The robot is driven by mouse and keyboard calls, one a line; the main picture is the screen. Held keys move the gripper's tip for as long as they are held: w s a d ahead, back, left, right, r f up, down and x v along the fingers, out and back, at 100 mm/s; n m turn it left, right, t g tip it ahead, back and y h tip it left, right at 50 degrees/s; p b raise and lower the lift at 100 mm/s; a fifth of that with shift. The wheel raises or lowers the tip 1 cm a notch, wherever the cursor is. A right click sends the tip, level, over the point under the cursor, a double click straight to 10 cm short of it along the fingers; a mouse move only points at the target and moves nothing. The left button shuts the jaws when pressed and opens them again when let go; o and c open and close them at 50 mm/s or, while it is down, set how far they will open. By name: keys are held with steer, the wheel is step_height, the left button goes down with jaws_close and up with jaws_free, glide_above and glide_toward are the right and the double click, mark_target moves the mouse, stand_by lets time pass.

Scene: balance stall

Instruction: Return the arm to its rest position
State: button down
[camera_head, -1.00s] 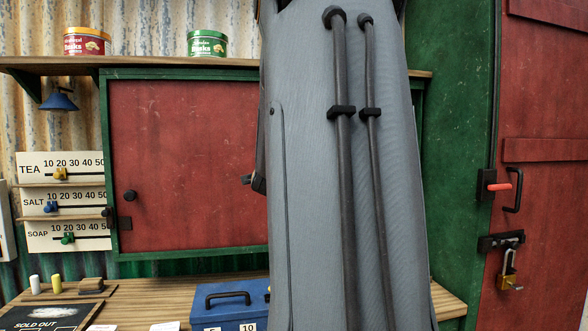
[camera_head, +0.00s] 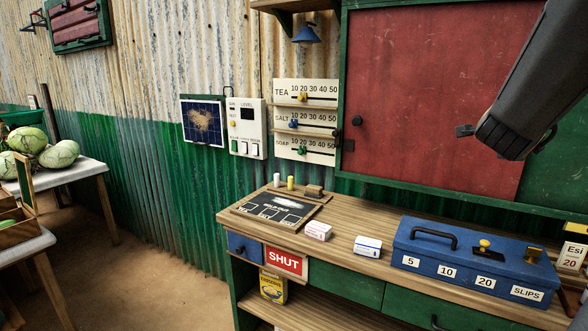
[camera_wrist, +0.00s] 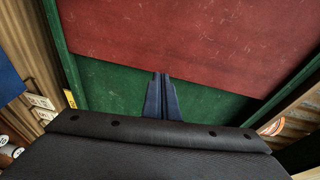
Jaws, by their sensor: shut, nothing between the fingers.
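My arm (camera_head: 525,85) reaches into the right of the head view as a dark link, in front of the red sliding panel (camera_head: 430,90) and its green frame. My gripper (camera_wrist: 161,97) shows in the wrist view. Its two dark blue fingers are together with nothing between them. They point toward the green surface and the lower edge of the red panel, apart from any loose object as far as I can tell.
The wooden counter (camera_head: 350,222) holds a blue cash box (camera_head: 475,262), two small cartons and a slate (camera_head: 277,207). Slider boards (camera_head: 305,120) and a white switch box (camera_head: 247,128) hang on the corrugated wall. A table with melons (camera_head: 60,154) stands left, with bare floor between.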

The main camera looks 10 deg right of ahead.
steer(key=w+a+f+n+g+y, duration=0.1)
steer(key=w+a+f+n+y, duration=0.1)
steer(key=a+f+n+y, duration=0.75)
steer(key=w+a+f+n+g+y, duration=0.15)
steer(key=a+f+n, duration=0.45)
steer(key=a+f, duration=0.85)
steer(key=s+a+f+n+g+y, duration=0.1)
steer(key=s+a+f+n+g, duration=0.3)
steer(key=s+a, duration=0.4)
steer(key=s+a+f+n+g+y, duration=0.1)
steer(key=s+a+f+n+g, duration=0.2)
steer(key=s+a+f+n, duration=0.3)
steer(key=s+a+n, duration=0.2)
steer(key=s+a, duration=0.1)
steer(key=s, duration=0.1)
steer(key=shift+s+f+g+y, duration=0.35)
steer(key=shift+y, duration=0.05)
steer(key=shift+d, duration=0.1)
